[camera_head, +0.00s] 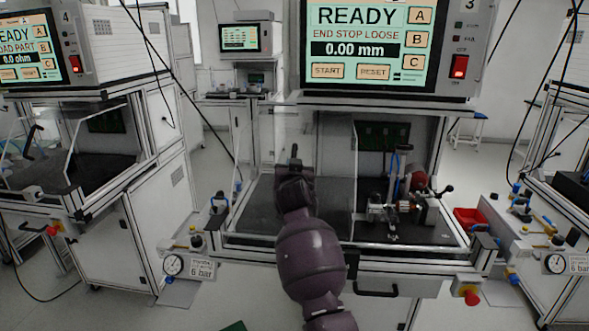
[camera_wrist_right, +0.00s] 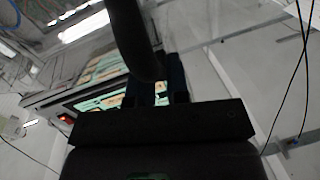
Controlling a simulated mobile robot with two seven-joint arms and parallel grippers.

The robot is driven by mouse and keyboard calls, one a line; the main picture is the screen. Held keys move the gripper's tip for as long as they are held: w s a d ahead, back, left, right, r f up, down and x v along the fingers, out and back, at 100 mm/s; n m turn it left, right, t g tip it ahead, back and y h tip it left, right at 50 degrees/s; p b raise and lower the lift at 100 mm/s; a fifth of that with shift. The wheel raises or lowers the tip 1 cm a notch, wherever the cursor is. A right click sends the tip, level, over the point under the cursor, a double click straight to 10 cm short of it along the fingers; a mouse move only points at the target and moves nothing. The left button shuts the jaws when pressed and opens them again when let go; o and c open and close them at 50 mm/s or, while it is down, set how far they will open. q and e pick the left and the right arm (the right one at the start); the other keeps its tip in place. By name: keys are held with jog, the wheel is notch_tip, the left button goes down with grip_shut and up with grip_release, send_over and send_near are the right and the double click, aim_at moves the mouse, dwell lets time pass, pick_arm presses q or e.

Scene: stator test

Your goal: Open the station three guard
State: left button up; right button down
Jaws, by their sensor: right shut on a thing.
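Station three (camera_head: 470,40) has a "3" on its panel and a screen reading READY, END STOP LOOSE, 0.00 mm. Its clear guard (camera_head: 335,150) shows as a see-through pane across the left part of the bay. My right gripper (camera_head: 293,168) is in front of this pane, shut on the dark guard handle (camera_head: 294,150). In the right wrist view the handle (camera_wrist_right: 133,35) runs as a dark bar down between the fingers (camera_wrist_right: 160,90). The fingertips are largely hidden by my wrist in the head view. My left gripper is in neither view.
A test fixture (camera_head: 405,205) stands on the dark bay floor at right. A red bin (camera_head: 468,217) and red stop button (camera_head: 471,296) are at the right. A pressure gauge (camera_head: 173,264) is at the left. Another station (camera_head: 75,150) stands left. Black cables hang nearby.

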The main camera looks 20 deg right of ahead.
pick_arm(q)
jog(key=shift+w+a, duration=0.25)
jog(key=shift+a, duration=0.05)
pick_arm(e)
jog(key=shift+w+a, duration=0.25)
jog(key=shift+a, duration=0.1)
jog(key=c, duration=1.1)
grip_release()
jog(key=shift+s, duration=0.15)
